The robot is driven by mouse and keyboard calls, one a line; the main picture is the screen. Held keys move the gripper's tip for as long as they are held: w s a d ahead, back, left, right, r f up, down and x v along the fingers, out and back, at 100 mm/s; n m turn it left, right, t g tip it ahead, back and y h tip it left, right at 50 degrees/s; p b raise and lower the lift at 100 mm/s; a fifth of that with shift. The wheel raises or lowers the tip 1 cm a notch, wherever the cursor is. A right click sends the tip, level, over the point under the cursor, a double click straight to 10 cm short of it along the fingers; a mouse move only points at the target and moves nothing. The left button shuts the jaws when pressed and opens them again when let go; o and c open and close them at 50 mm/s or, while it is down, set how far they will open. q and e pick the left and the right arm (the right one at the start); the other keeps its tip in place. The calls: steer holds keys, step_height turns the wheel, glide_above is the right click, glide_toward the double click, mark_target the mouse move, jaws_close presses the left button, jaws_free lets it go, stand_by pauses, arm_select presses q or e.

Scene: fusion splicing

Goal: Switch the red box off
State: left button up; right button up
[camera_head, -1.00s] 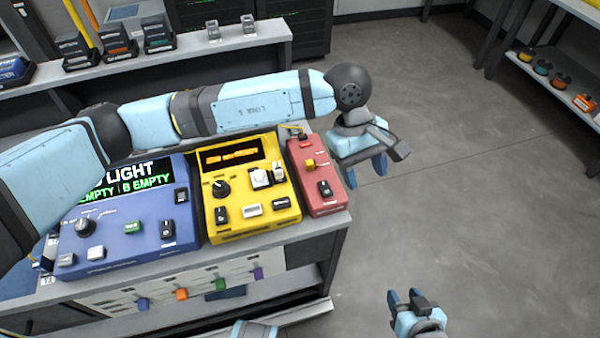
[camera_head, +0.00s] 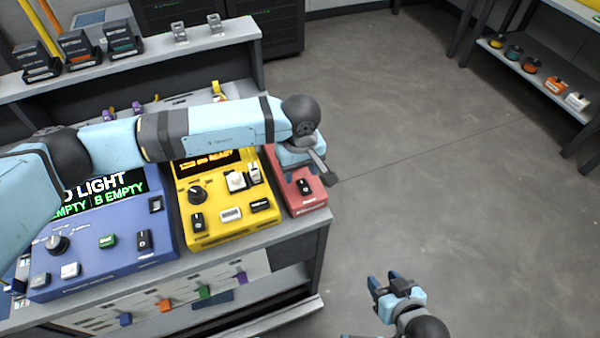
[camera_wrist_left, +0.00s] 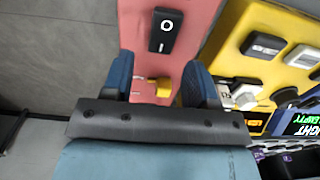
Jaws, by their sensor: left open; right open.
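The red box (camera_head: 308,197) stands at the right end of the bench, partly hidden behind my left gripper in the head view. It has a black rocker switch (camera_head: 304,186) with white marks, which also shows in the left wrist view (camera_wrist_left: 165,31). My right gripper (camera_head: 384,283) is open and empty over the floor, in front of the bench.
A yellow box (camera_head: 222,232) stands directly left of the red box, and a blue box (camera_head: 105,262) with a lit display stands further left. My left arm reaches across above them. Floor to the right of the bench is clear.

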arm_select(q)
steer(key=shift+f, duration=1.15)
arm_select(e)
steer(key=shift+w+d+r, duration=0.1)
steer(key=shift+w+d, duration=0.05)
steer(key=shift+w, duration=0.05)
